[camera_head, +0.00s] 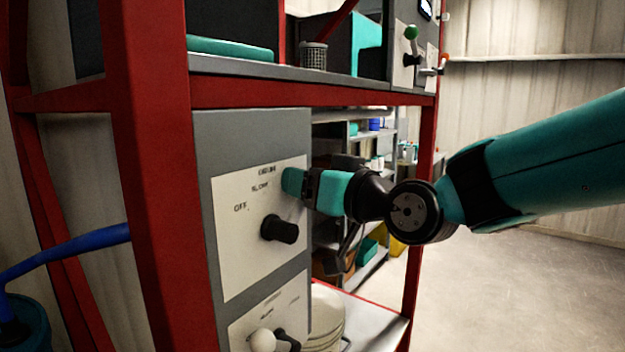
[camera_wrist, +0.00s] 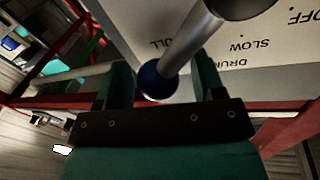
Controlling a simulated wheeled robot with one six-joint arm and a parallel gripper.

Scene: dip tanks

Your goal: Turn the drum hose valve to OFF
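The drum hose valve has a pale label plate (camera_head: 240,265) on a grey panel, with SLOW and OFF marks and a black hub (camera_head: 279,230). In the wrist view its grey lever (camera_wrist: 195,40) ends in a dark blue ball (camera_wrist: 158,82). The lever lies close to the partly covered FULL mark, away from OFF. My gripper (camera_head: 291,182) is at the plate's right edge and hides the lever in the head view. In the wrist view my gripper (camera_wrist: 165,78) is open, with the ball between its fingers and a gap to the right finger.
A second valve with a white ball (camera_head: 262,341) sits below. Green (camera_head: 411,32) and orange (camera_head: 445,57) ball handles are at the upper right. A red rack post (camera_head: 150,180) stands left of the panel. Open floor (camera_head: 500,290) lies to the right.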

